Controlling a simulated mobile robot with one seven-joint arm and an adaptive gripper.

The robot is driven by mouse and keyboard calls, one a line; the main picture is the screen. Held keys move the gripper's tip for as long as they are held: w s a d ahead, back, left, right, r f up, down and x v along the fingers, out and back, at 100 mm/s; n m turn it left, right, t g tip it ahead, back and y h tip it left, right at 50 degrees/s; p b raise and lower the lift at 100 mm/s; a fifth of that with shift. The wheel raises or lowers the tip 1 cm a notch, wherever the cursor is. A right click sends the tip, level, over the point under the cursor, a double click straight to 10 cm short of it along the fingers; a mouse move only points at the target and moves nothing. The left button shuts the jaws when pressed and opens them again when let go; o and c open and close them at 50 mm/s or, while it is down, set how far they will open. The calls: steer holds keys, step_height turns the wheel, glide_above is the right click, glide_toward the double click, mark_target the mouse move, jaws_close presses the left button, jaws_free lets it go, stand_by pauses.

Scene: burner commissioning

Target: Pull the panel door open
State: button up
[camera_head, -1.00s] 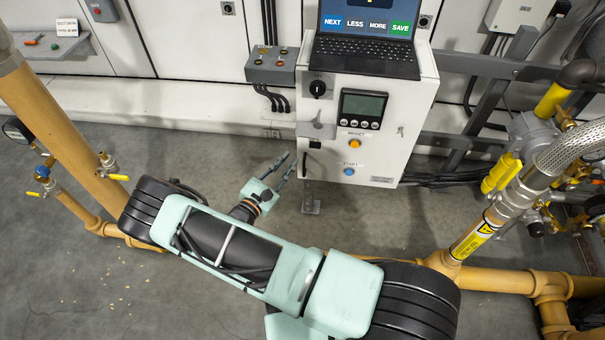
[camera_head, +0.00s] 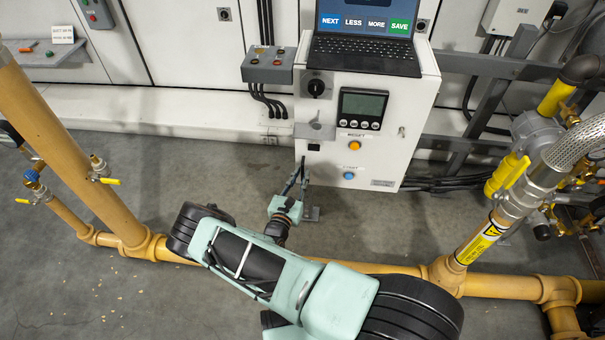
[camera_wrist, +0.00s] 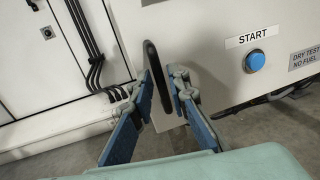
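The white panel (camera_head: 415,95) stands against the rail, with a grey display, knobs, an orange button and a blue START button on its front. The START button also shows in the wrist view (camera_wrist: 255,61). A black upright handle (camera_wrist: 155,85) is at the panel's lower left. My gripper (camera_wrist: 160,72) reaches up to it, with one blue-padded finger on each side of the handle. The fingers stand apart, and I cannot tell whether either touches the handle.
A laptop (camera_head: 368,38) stands on top of the panel. A grey button box (camera_head: 268,66) with hanging cables is at its left. Yellow pipes (camera_head: 90,175) run at left and along the floor. A braided hose and valves (camera_head: 520,180) stand at right.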

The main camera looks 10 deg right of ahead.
steer(key=shift+x, duration=0.95)
jaws_close()
